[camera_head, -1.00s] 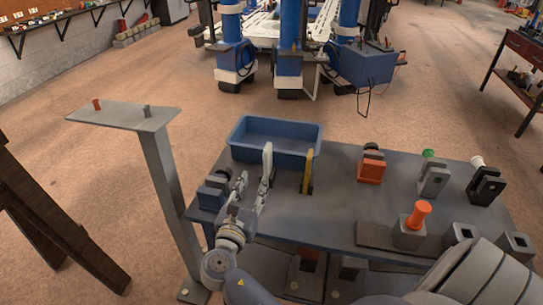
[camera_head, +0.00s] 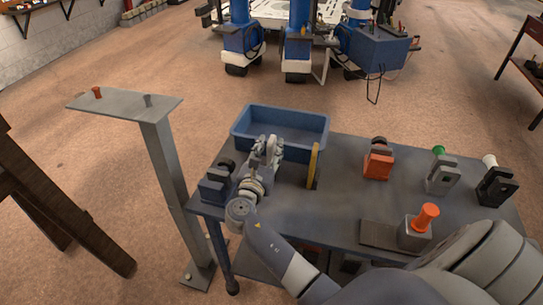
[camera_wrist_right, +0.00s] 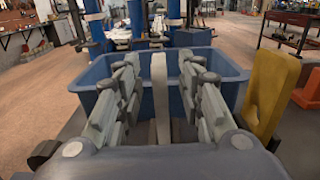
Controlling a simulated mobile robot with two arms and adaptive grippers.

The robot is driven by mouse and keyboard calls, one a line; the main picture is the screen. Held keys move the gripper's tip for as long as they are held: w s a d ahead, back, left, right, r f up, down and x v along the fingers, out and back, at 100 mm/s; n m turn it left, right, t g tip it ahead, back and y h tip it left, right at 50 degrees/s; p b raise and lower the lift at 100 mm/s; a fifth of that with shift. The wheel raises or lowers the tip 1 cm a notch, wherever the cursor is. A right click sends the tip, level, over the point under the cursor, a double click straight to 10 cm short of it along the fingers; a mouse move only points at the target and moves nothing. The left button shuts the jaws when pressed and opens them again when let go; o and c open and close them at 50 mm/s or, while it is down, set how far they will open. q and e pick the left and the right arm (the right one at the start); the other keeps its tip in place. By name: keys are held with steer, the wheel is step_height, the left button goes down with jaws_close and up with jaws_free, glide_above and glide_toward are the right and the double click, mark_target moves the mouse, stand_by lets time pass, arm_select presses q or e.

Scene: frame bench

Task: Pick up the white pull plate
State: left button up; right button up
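The white pull plate (camera_wrist_right: 159,92) stands upright as a thin pale strip in the right wrist view, in front of the blue bin. My right gripper (camera_wrist_right: 160,84) is open, with one finger on each side of the plate. A gap shows between the plate and each finger. In the head view my right gripper (camera_head: 262,150) is at the left part of the bench, close to the bin, and mostly hides the plate. My left gripper is not in view.
The blue bin (camera_head: 240,133) sits at the bench's back edge. A yellow plate (camera_head: 314,166) stands to the right of my gripper. A dark blue block (camera_head: 214,188) is close on its left. Orange, green-topped and black fixtures stand farther right.

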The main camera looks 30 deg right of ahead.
steer(key=shift+x, duration=1.15)
jaws_close()
steer(key=shift+r, duration=0.1)
